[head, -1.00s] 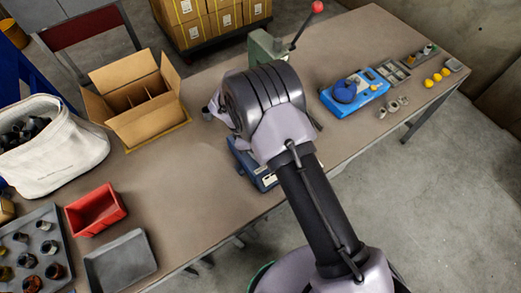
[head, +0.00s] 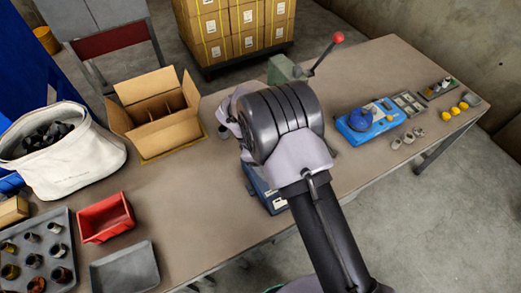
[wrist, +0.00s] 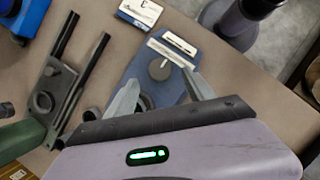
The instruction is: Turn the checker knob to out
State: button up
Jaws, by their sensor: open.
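The checker (wrist: 172,92) is a blue device with a pale plate and a dark round knob (wrist: 159,69) bearing a light pointer line, seen in the wrist view. My gripper (wrist: 160,80) is open, its two pale fingers apart on either side of the checker's lower part, with the knob between and just beyond the tips. I cannot tell whether the fingers touch it. In the head view the checker (head: 272,201) shows only as a blue corner behind my arm. Any marking at the knob is too small to read.
A green press (head: 281,69) with a red-tipped lever stands behind my arm. A blue device (head: 384,123) with a round top lies to the right. An open cardboard box (head: 155,137), a red bin (head: 103,219) and a grey tray (head: 125,270) are left. The front middle tabletop is clear.

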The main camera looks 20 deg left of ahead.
jog(key=p+v, duration=0.2)
jog(key=v, duration=1)
jog(key=shift+d, duration=0.1)
jog(key=s+d+r+m+t+y+b, duration=0.1)
jog(key=s+d+r+m+y+b, duration=0.2)
jog(key=d+r+m, duration=0.55)
jog(key=d+r+m+y+b, duration=0.2)
jog(key=d+r+m+b, duration=0.3)
jog(key=d, duration=0.7)
jog(key=s+d+f+m+t+b, duration=0.1)
jog(key=s+d+m+t+b, duration=0.1)
jog(key=s+d+m, duration=0.2)
jog(key=s+d+m+t+y+b, duration=0.1)
jog(key=s+d+m, duration=0.4)
jog(key=s, duration=0.5)
jog(key=m+t+b, duration=0.1)
jog(key=b, duration=0.1)
jog(key=shift+s+d+f+y+b, duration=0.2)
jog(key=shift+d+f+y+b, duration=0.1)
jog(key=shift+f+b, duration=0.05)
